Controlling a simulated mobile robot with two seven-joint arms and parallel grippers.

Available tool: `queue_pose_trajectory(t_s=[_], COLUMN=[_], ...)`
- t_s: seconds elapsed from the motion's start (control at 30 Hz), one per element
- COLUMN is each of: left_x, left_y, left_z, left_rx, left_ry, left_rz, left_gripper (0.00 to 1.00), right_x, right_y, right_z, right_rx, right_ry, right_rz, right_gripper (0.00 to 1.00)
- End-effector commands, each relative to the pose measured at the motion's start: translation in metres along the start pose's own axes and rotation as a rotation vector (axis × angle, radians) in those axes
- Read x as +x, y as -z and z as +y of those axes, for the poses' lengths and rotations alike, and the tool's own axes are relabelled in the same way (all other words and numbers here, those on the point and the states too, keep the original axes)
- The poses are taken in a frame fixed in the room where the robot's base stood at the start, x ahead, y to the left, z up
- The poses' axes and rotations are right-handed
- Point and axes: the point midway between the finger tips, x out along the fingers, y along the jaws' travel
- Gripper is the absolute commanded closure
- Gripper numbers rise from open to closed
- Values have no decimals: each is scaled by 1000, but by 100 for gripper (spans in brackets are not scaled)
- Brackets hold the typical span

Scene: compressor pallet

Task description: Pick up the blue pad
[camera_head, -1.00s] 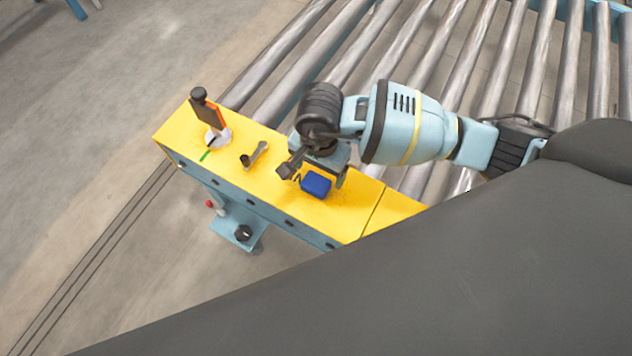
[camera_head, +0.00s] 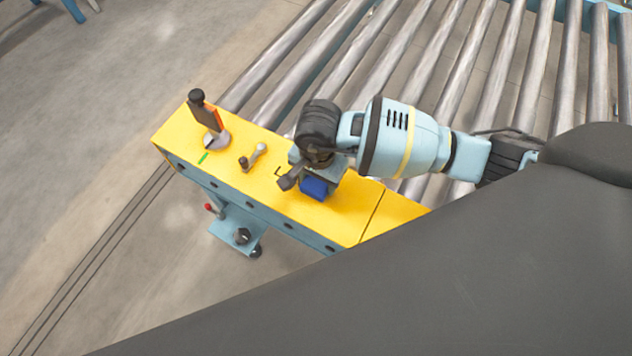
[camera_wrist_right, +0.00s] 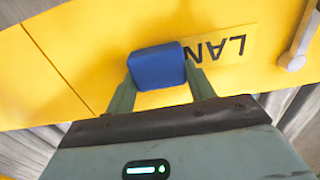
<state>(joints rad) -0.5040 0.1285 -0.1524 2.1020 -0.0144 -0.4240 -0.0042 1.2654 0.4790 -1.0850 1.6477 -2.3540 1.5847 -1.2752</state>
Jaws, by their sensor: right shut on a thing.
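The blue pad (camera_head: 314,188) is a small rounded block at the yellow beam top, below my right gripper (camera_head: 313,182) in the head view. In the right wrist view the blue pad (camera_wrist_right: 157,66) sits between the two fingers of my right gripper (camera_wrist_right: 160,78), which is shut on it. The yellow surface lies directly behind the pad; I cannot tell whether the pad touches it. My left gripper is not in view.
The yellow beam (camera_head: 345,212) also carries an orange-and-black tool (camera_head: 207,112) on a grey round foot and a small grey lever piece (camera_head: 254,157). A roller conveyor (camera_head: 400,50) lies behind. Lettering (camera_wrist_right: 222,47) marks the yellow surface beside the pad.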

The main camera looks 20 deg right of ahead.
Motion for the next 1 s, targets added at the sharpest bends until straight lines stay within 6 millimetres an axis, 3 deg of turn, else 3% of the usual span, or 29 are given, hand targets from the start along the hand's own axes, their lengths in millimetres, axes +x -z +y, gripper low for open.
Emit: queue_pose_trajectory(t_s=[0.27, 0.47, 1.0], left_x=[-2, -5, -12], left_y=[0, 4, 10], left_z=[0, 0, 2], left_rx=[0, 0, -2], left_ry=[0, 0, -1], left_rz=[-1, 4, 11], left_gripper=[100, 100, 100], right_x=[-10, -36, -47], right_y=[0, 1, -79], right_z=[0, -1, 96], right_rx=[-1, -1, -4], right_ry=[2, 3, -2], right_rz=[0, 3, -2], right_gripper=[68, 68, 68])
